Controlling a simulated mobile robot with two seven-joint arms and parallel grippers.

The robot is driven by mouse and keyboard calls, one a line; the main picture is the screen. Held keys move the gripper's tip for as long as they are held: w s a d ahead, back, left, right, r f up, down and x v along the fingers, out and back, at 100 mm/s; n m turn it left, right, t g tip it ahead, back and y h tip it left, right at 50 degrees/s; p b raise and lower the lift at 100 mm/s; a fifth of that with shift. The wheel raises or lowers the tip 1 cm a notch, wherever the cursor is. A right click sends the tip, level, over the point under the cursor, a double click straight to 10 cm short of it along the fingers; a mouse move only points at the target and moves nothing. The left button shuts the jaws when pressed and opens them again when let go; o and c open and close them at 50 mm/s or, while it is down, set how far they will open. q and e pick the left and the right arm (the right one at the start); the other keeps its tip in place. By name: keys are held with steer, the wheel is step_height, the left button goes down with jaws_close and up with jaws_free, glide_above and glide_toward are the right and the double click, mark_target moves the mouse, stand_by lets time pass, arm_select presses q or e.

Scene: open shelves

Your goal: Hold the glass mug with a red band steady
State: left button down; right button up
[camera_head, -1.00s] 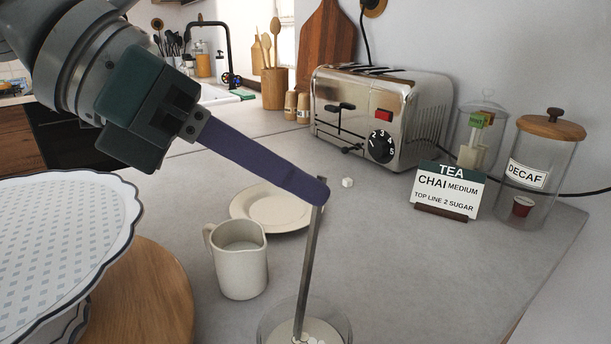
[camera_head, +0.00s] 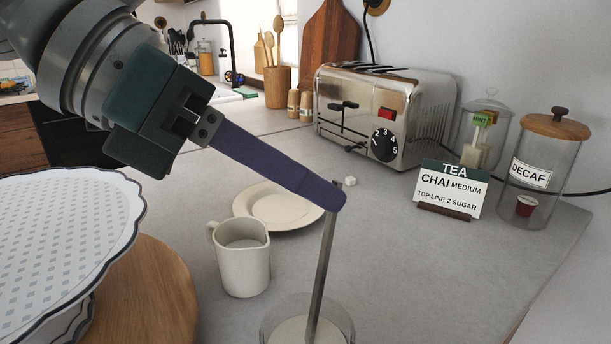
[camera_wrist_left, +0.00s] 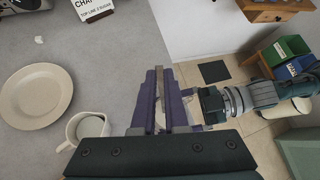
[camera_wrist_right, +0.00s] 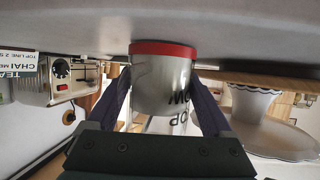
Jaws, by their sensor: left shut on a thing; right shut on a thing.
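My left gripper (camera_head: 334,198) comes in from the left and is shut on a thin metal stick (camera_head: 323,262), perhaps a spoon handle. The stick slants down into a clear glass vessel (camera_head: 348,322) at the bottom edge, with pale contents. In the right wrist view, my right gripper (camera_wrist_right: 162,88) is shut around the mug with a red band (camera_wrist_right: 165,49), one finger on each side. That picture is upside down, so the band lies at the mug's base. The vessel under the stick appears to be this mug. My right gripper is not in the head view.
A cream jug (camera_head: 243,268) and a plate (camera_head: 270,207) stand left of the glass. A cake stand (camera_head: 62,240) is at left. A toaster (camera_head: 385,110), a tea sign (camera_head: 449,188) and a decaf jar (camera_head: 540,165) stand behind. The counter at right of the glass is clear.

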arm_select(q)
step_height(320, 180, up, 8)
steer(key=w+d, duration=0.1)
steer(key=w, duration=0.1)
steer(key=shift+w, duration=0.3)
stand_by(0.5)
stand_by(0.6)
steer(key=shift+r, duration=2.4)
arm_select(e)
steer(key=o, duration=1.5)
steer(key=shift+o, duration=0.2)
